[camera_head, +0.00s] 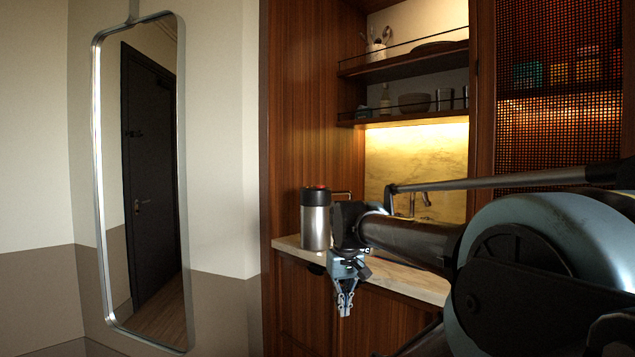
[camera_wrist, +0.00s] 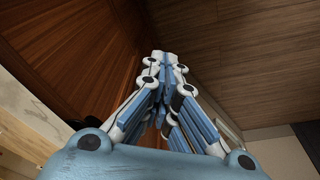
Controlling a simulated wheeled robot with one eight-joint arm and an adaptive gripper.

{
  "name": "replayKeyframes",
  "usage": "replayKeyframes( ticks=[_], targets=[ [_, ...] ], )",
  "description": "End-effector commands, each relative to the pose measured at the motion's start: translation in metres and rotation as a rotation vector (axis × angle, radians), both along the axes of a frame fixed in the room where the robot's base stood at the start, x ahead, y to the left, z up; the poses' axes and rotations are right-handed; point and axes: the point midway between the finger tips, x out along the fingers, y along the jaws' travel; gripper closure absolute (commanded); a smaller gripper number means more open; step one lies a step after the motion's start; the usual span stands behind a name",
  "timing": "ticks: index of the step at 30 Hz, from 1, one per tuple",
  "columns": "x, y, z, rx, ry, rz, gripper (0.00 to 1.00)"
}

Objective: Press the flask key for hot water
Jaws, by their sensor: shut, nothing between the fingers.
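The flask (camera_head: 315,225) is a steel cylinder with a black top and a red part on it. It stands upright at the left end of the marble counter in the head view. The key itself is too small to make out. My gripper (camera_head: 346,308) hangs pointing down in front of the counter, lower than the flask and to its right, apart from it. In the wrist view my gripper (camera_wrist: 170,62) is shut and empty. The flask does not show in the wrist view.
The marble counter (camera_head: 407,281) runs right behind my arm, with a tap (camera_head: 424,198) at the back. Wooden cabinet doors (camera_head: 305,305) lie below it. Shelves with bowls (camera_head: 414,102) hang above. The wall and mirror (camera_head: 150,190) are at left.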

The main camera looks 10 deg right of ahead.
Motion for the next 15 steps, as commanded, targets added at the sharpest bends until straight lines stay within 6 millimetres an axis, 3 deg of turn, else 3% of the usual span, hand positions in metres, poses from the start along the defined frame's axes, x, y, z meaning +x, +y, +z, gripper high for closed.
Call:
replayKeyframes(
  ticks=[1, 3, 15],
  targets=[
    [0.017, 0.000, 0.026, -0.002, 0.005, 0.015, 1.00],
    [0.037, 0.000, 0.057, -0.005, 0.012, 0.037, 1.00],
    [0.149, 0.002, 0.217, -0.022, 0.052, 0.159, 1.00]
  ],
)
